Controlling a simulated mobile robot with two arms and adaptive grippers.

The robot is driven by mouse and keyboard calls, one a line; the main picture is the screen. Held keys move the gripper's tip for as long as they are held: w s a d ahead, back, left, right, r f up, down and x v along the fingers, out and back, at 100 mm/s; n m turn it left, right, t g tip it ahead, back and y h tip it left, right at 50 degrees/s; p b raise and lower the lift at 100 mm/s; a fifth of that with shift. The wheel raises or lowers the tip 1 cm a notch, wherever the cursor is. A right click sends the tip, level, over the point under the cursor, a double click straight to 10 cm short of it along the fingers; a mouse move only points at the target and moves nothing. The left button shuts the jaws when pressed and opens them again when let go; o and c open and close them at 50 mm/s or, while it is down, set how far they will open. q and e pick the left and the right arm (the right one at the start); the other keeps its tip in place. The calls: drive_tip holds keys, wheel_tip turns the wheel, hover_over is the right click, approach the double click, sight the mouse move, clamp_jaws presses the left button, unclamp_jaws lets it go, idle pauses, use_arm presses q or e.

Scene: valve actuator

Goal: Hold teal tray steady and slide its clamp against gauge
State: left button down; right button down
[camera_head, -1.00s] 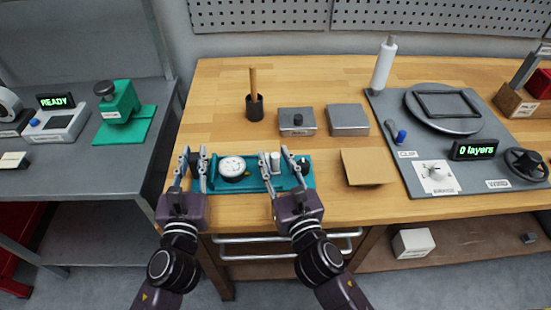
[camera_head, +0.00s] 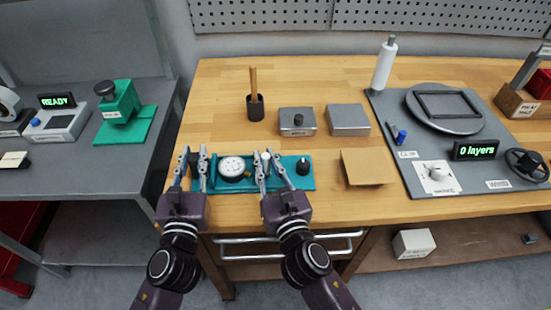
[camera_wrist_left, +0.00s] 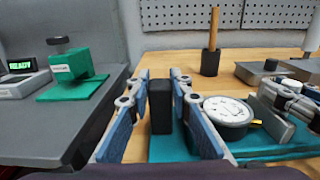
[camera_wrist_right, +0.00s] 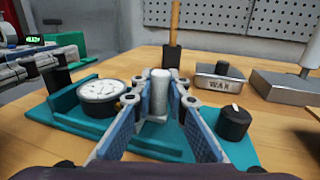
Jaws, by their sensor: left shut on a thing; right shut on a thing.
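The teal tray (camera_head: 228,187) lies on the wooden bench near its front edge. A round white-faced gauge (camera_head: 232,168) sits on it and also shows in the right wrist view (camera_wrist_right: 101,92). My left gripper (camera_head: 194,160) is shut on the black upright grip (camera_wrist_left: 160,105) at the tray's left end. My right gripper (camera_head: 267,162) is shut on the white cylindrical clamp (camera_wrist_right: 158,92), just right of the gauge. Whether the clamp touches the gauge is hidden by the fingers. A black knob (camera_head: 303,166) stands at the tray's right end.
Behind the tray are a black pen cup (camera_head: 255,107), a wax tin (camera_head: 297,121) and a grey metal box (camera_head: 348,119). A tan board (camera_head: 367,167) lies to the right, before a grey mat (camera_head: 468,171) of equipment. Bare bench lies between.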

sight(254, 176)
use_arm(q)
drive_tip(key=shift+d+r, duration=0.1)
use_arm(e)
drive_tip(key=a, duration=0.3)
drive_tip(key=shift+a, duration=0.3)
drive_tip(key=shift+s, duration=0.1)
drive_tip(key=c, duration=1.9)
unclamp_jaws()
drive_tip(key=shift+d, duration=0.1)
drive_tip(key=shift+c, duration=0.2)
drive_tip(key=shift+o, duration=0.3)
drive_tip(key=shift+d, duration=0.1)
drive_tip(key=shift+s+f, duration=0.1)
drive_tip(key=shift+s, duration=0.25)
drive_tip(key=v, duration=1.1)
drive_tip(key=shift+s+d, duration=0.1)
